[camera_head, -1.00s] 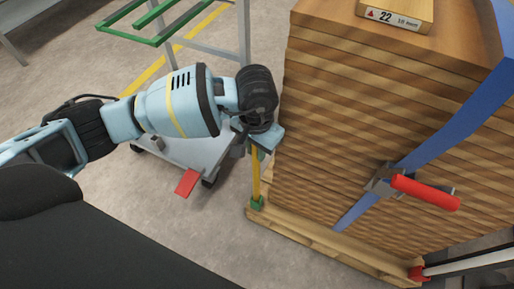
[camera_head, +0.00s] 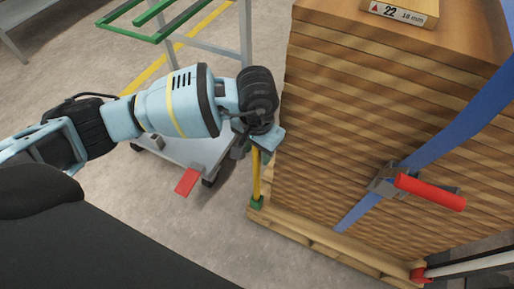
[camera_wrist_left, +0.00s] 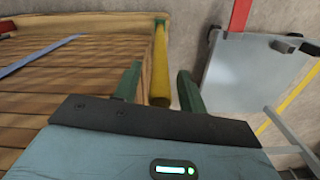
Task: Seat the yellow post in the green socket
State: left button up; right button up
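The yellow post (camera_head: 256,178) stands about upright at the near left corner of the board stack. Its lower end meets the green socket (camera_head: 256,202) on the wooden base; how deep it sits inside cannot be told. My left gripper (camera_head: 263,152) is at the post's upper end. In the left wrist view, the yellow post (camera_wrist_left: 160,70) lies between the two green fingers of my left gripper (camera_wrist_left: 158,80), with a gap visible on each side. The fingers look open around it. The green socket (camera_wrist_left: 160,21) shows at the post's far end. My right gripper is not in view.
The tall board stack (camera_head: 345,130) stands close right of the gripper, with a blue strap (camera_head: 465,115) and a red-handled buckle (camera_head: 430,191). A white rod meets a red fitting (camera_head: 418,274) at lower right. A grey cart (camera_head: 195,150) stands left behind the arm.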

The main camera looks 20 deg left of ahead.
pick_arm(q)
jog(key=shift+r, duration=0.1)
notch_tip(320, 180, up, 12)
jog(key=p, duration=0.3)
jog(key=shift+r+p, duration=0.3)
jog(key=shift+r, duration=0.25)
jog(key=shift+s+f, duration=0.1)
